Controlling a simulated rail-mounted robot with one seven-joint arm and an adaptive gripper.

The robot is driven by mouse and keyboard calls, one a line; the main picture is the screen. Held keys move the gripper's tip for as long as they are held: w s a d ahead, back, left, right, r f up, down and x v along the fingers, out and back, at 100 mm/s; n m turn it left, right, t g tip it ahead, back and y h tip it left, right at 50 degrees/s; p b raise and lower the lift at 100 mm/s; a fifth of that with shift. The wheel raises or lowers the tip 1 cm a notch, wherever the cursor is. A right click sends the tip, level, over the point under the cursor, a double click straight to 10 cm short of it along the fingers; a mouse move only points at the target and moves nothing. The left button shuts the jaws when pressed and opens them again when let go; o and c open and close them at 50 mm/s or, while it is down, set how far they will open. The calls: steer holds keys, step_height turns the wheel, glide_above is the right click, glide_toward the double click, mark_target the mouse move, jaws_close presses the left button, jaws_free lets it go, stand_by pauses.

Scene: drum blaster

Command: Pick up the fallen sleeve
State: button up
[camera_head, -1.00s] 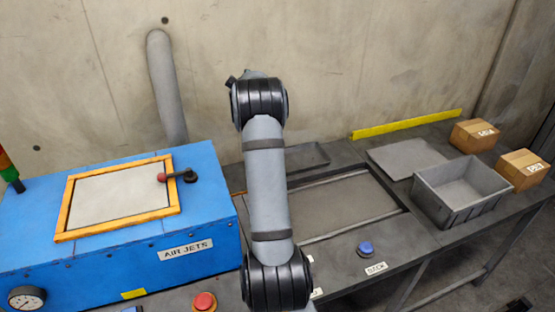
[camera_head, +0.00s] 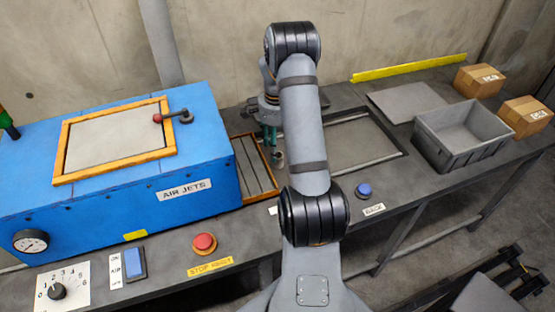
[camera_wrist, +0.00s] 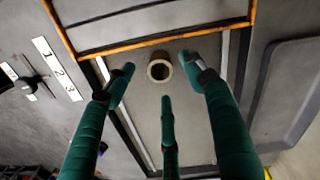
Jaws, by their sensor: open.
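The sleeve (camera_wrist: 159,68) is a short, beige, hollow ring with its dark opening facing my wrist camera. It rests on a grey recessed surface, close to an orange-edged frame. In the head view a small round piece (camera_head: 278,157), apparently the sleeve, shows just below my gripper (camera_head: 269,134). My gripper has green fingers and is open and empty. In the wrist view, two fingertips frame the sleeve left and right, and a third finger is below it. The fingers appear apart from the sleeve; the exact height gap cannot be told.
The blue air-jet box (camera_head: 130,180) with its orange-framed window stands left of my gripper. An orange-edged slatted section (camera_head: 252,168) lies beside it. A grey bin (camera_head: 462,135) and two cardboard boxes stand at right. A red button (camera_head: 204,243) and blue button (camera_head: 364,190) are along the front.

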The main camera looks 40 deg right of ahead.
mark_target(278, 155)
steer(key=f, duration=0.2)
steer(key=f+p, duration=0.1)
steer(key=f, duration=0.2)
steer(key=shift+s+d+f, duration=0.1)
steer(key=shift+d+f, duration=0.1)
steer(key=shift+f, duration=0.15)
steer(key=shift+c, duration=1.3)
jaws_close()
